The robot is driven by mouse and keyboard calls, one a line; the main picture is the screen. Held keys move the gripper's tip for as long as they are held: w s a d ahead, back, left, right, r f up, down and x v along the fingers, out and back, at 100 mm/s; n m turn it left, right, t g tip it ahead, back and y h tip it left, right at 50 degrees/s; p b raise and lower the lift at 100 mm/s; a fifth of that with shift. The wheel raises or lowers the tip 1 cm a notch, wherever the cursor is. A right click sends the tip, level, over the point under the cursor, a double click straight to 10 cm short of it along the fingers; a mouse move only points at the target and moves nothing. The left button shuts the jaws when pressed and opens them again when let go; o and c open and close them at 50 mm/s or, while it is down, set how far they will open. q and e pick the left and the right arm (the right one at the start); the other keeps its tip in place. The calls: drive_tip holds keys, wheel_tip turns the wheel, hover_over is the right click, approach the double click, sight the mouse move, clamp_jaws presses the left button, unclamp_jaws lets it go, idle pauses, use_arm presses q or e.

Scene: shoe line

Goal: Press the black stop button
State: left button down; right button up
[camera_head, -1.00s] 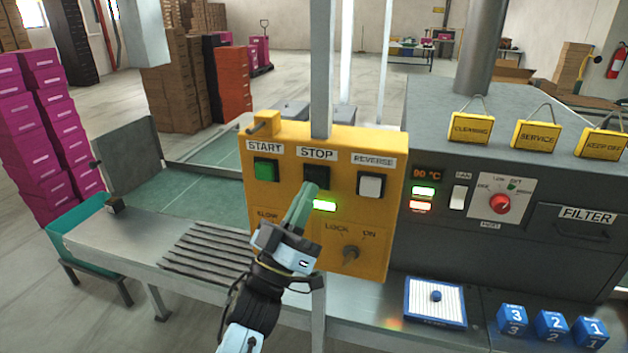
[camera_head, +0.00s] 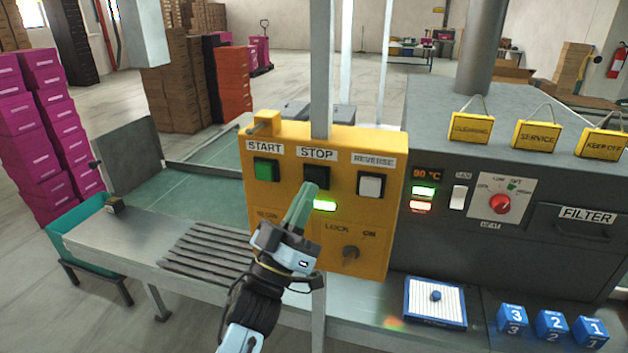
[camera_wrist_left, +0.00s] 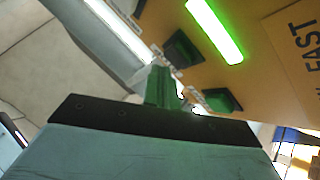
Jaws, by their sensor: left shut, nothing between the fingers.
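The black stop button (camera_head: 317,172) sits in the upper middle of a yellow control panel (camera_head: 300,225), under the STOP label (camera_head: 317,152). My left gripper (camera_head: 310,187) is shut and empty. Its green fingertips overlap the button's lower edge in the head view; whether they touch it I cannot tell. In the left wrist view the shut fingers (camera_wrist_left: 160,75) point at the panel, beside the black button (camera_wrist_left: 183,50) and the green button (camera_wrist_left: 218,100). My right gripper is in neither view.
A green start button (camera_head: 266,170) and a white reverse button (camera_head: 370,185) flank the stop button. A green light (camera_head: 324,206) glows below it, and a knob (camera_head: 351,253) sits lower. A grey machine (camera_head: 440,245) stands to the right.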

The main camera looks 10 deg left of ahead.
use_arm(q)
drive_tip(key=shift+w, duration=0.2)
drive_tip(key=shift+w, duration=0.25)
drive_tip(key=shift+w, duration=0.55)
idle(0.8)
idle(0.4)
drive_tip(key=shift+s+p, duration=0.4)
drive_tip(key=shift+s, duration=0.6)
drive_tip(key=s+p, duration=0.2)
drive_tip(key=s, duration=0.3)
